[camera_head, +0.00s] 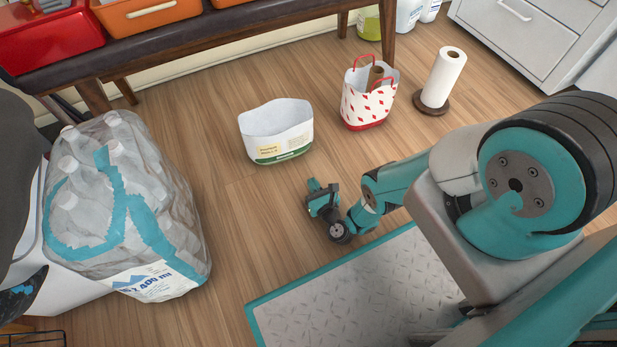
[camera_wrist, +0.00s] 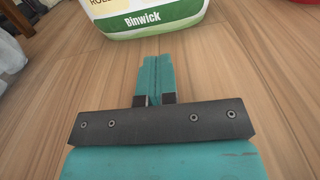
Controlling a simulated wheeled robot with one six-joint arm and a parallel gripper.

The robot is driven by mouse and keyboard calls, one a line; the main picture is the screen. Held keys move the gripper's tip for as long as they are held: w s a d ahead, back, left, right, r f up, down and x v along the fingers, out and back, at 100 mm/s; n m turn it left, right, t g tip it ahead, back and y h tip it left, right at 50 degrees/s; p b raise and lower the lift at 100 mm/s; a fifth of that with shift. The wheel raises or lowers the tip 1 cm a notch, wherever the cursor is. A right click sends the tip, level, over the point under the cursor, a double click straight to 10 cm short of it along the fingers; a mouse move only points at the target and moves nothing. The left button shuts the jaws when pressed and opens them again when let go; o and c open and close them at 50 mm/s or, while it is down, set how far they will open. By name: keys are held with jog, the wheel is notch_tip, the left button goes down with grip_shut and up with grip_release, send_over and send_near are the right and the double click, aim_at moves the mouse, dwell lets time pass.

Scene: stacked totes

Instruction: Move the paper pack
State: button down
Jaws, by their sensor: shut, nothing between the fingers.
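A white open-topped pack (camera_head: 277,135) with a green lower band stands upright on the wooden floor in the head view. In the wrist view the pack (camera_wrist: 140,15) shows its green band with the word "Binwick" at the top edge, and its upper part is cut off. My gripper (camera_head: 314,186) is low over the floor, in front of the pack and a little to its right. In the wrist view my gripper (camera_wrist: 155,62) has its teal fingers together with nothing between them. The fingers point towards the pack, with floor between.
A red-and-white patterned bag (camera_head: 366,108) stands right of the pack, with a paper roll on a holder (camera_head: 442,80) beyond it. A large wrapped bottle pack (camera_head: 125,205) is at left. A bench (camera_head: 190,40) runs behind. Floor around the white pack is clear.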

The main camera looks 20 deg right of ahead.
aim_at(295, 150)
jog(key=w+b, duration=0.2)
jog(key=w, duration=0.1)
jog(key=w+b, duration=0.2)
jog(key=w, duration=0.2)
jog(key=w+b, duration=0.2)
jog(key=w, duration=0.2)
jog(key=shift+w+f, duration=0.2)
jog(key=shift+f, duration=0.15)
jog(key=shift+w+r+n+b, duration=0.3)
jog(key=shift+w+b, duration=0.15)
jog(key=shift+w, duration=0.2)
jog(key=shift+d, duration=0.1)
jog(key=shift+d, duration=0.15)
